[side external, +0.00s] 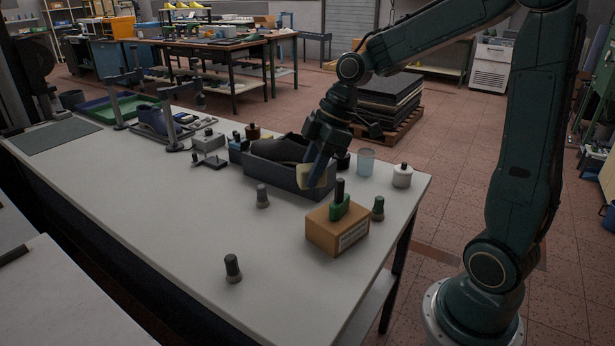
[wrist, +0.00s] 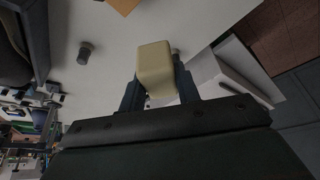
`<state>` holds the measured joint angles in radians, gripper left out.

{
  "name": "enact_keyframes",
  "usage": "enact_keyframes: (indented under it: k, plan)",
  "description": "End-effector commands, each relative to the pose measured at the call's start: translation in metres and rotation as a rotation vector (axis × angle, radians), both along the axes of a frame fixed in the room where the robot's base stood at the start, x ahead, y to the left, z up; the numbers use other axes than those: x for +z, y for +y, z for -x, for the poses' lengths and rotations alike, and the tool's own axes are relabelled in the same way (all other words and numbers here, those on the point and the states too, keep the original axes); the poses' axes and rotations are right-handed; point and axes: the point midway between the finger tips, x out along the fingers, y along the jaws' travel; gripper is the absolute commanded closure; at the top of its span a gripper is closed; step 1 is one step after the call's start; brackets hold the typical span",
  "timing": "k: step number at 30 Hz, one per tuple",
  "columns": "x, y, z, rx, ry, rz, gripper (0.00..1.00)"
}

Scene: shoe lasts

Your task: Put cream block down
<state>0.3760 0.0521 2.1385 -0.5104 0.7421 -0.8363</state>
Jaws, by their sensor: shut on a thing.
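My gripper (side external: 319,170) is shut on the cream block (side external: 312,178). In the wrist view, the cream block (wrist: 154,68) sits between the two dark fingers (wrist: 158,98) and sticks out beyond them. In the side view the block shows at the right end of the grey bin (side external: 285,180), in front of its wall. I cannot tell how high it is above the white table (side external: 170,230). The gripper hides part of the bin's right end.
A wooden box (side external: 332,238) with a green, dark-handled tool (side external: 340,206) stands nearby. Dark pegs (side external: 262,196) stand on the table. A clear cup (side external: 366,162) and a white jar (side external: 402,176) are to the right. A dark last (side external: 278,149) lies in the bin. The front left table is clear.

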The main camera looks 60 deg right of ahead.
Motion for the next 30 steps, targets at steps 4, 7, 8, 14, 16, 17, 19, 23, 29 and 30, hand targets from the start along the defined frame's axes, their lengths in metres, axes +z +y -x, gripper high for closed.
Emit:
enact_keyframes:
  k: [4, 7, 8, 14, 16, 17, 19, 23, 29, 30]
  plan:
    - [-0.002, -0.039, -0.007, -0.301, -0.002, 0.001, 0.91]
    - [-0.003, -0.065, -0.009, -0.492, -0.001, 0.001, 0.91]
    - [-0.003, -0.072, -0.01, -0.546, -0.001, 0.0, 0.91]
    - [-0.003, -0.121, -0.008, -0.912, -0.001, 0.001, 0.91]
    - [-0.003, -0.137, -0.006, -1.037, 0.0, 0.001, 0.91]
    - [-0.003, -0.145, -0.004, -1.092, 0.0, 0.001, 0.91]
    - [-0.003, -0.162, -0.001, -1.216, -0.001, 0.001, 0.91]
    - [-0.001, -0.193, 0.008, -1.453, 0.0, 0.0, 0.91]
    - [0.003, -0.242, 0.03, -1.831, -0.001, 0.0, 0.91]
    - [0.004, -0.252, 0.035, -1.906, -0.001, 0.0, 0.91]
